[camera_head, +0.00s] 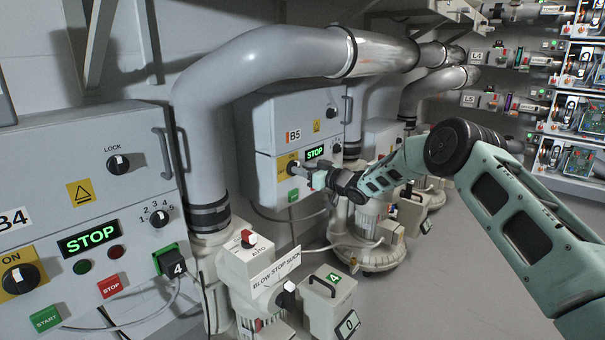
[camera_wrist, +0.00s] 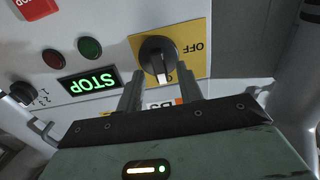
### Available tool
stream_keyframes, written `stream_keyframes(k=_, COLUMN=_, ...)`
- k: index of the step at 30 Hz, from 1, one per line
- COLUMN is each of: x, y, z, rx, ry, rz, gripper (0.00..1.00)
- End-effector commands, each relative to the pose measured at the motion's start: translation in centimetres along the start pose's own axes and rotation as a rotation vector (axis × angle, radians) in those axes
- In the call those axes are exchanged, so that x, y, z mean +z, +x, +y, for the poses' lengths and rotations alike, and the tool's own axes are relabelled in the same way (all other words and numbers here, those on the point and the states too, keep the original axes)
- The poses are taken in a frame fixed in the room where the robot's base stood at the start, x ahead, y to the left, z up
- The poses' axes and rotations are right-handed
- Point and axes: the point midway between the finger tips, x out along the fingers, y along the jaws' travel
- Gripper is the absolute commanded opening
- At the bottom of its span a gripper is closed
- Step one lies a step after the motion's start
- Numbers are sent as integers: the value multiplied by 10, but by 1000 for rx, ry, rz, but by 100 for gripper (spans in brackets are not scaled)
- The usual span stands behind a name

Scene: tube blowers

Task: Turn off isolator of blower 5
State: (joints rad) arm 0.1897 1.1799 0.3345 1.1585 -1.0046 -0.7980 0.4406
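The blower 5 isolator is a black rotary knob (camera_wrist: 158,55) on a yellow plate (camera_wrist: 197,30). The upside-down wrist view shows OFF on the plate's right part and a partly hidden label near the knob's handle, whose light mark points towards my gripper. My gripper (camera_wrist: 160,82) is open, its two fingers on either side of the knob's handle with gaps showing; whether they touch it I cannot tell. In the head view my gripper (camera_head: 303,169) is at the yellow plate (camera_head: 283,166) of the B5 cabinet (camera_head: 265,130), hiding part of the knob.
The B5 display (camera_head: 316,153) reads STOP in green. A green button (camera_wrist: 90,48) and a dark red button (camera_wrist: 53,60) lie beside the plate. The B4 cabinet (camera_head: 60,170) stands at left; a large grey pipe (camera_head: 200,110) rises between the cabinets. Floor at right is clear.

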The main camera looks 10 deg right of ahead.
Motion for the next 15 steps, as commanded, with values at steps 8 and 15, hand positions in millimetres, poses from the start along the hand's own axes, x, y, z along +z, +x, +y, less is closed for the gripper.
stream_keyframes(k=8, x=0, y=9, z=0, rx=1, ry=1, rz=0, gripper=36)
stream_keyframes(k=15, x=0, y=9, z=0, rx=1, ry=1, rz=0, gripper=17)
